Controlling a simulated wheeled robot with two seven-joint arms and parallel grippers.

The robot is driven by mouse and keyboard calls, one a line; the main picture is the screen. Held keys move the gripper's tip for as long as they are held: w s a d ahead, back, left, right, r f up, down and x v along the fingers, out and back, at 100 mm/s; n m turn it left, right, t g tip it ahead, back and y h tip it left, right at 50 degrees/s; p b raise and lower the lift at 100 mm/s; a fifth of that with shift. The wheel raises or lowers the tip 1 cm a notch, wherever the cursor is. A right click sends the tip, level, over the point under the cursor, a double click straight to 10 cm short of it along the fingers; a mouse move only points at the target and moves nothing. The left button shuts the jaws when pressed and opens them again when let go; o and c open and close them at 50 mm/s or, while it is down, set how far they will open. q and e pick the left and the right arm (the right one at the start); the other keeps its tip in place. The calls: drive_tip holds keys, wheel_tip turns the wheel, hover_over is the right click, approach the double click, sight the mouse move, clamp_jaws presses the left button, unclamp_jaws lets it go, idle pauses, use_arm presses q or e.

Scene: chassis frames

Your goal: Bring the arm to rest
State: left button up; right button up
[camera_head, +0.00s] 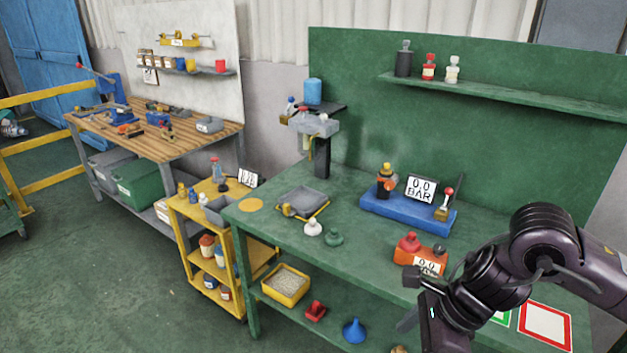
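My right arm, dark purple and black, comes in from the right edge and bends over the front right of the green workbench (375,245). Its wrist end hangs at the bench's front edge. My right gripper (408,319) shows only in part there, as a grey piece beside the wrist; its fingers are not clear. I cannot tell whether it is open or holds anything. My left arm and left gripper are out of view.
An orange unit with a gauge sign (428,267) stands close behind the wrist. A blue unit (408,212) stands farther back. A red-framed white card (546,325) lies at right. A yellow cart (200,235) stands left of the bench. Open floor lies at front left.

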drive_tip(key=w+a+f+m+t+y, duration=0.2)
drive_tip(key=w+a+f+m, duration=0.2)
drive_tip(key=w+m, duration=0.3)
drive_tip(key=w+a+f+m+t+y, duration=0.1)
drive_tip(key=w+a+f+m+y, duration=0.2)
drive_tip(key=w+f+m, duration=0.3)
drive_tip(key=w+d+f+m+t+h, duration=0.1)
drive_tip(key=d+f+m+t, duration=0.15)
drive_tip(key=f+m, duration=0.75)
drive_tip(key=w+d+f+m+t+h, duration=0.15)
drive_tip(key=d+f+m, duration=0.25)
drive_tip(key=f+m, duration=0.6)
drive_tip(key=s+d+f+m+g+h+b, duration=0.1)
drive_tip(key=s+d+f+m+h, duration=0.2)
drive_tip(key=s+f, duration=0.6)
drive_tip(key=s+d+f+m+g+h, duration=0.1)
drive_tip(key=s+d+f+m+h, duration=0.15)
drive_tip(key=s+f+m, duration=0.65)
drive_tip(key=s+d+f+m+g, duration=0.1)
drive_tip(key=s+f, duration=0.3)
drive_tip(key=s, duration=0.5)
drive_tip(key=s+d+f+m+g+h, duration=0.1)
drive_tip(key=s+f+g, duration=0.1)
drive_tip(key=s+f, duration=0.3)
drive_tip(key=s+d+f+m+g+h, duration=0.1)
drive_tip(key=s+f, duration=0.3)
drive_tip(key=s, duration=0.9)
drive_tip(key=shift+s+f+m+g, duration=0.15)
drive_tip(key=shift+f+m+g, duration=0.25)
drive_tip(key=shift+m, duration=0.2)
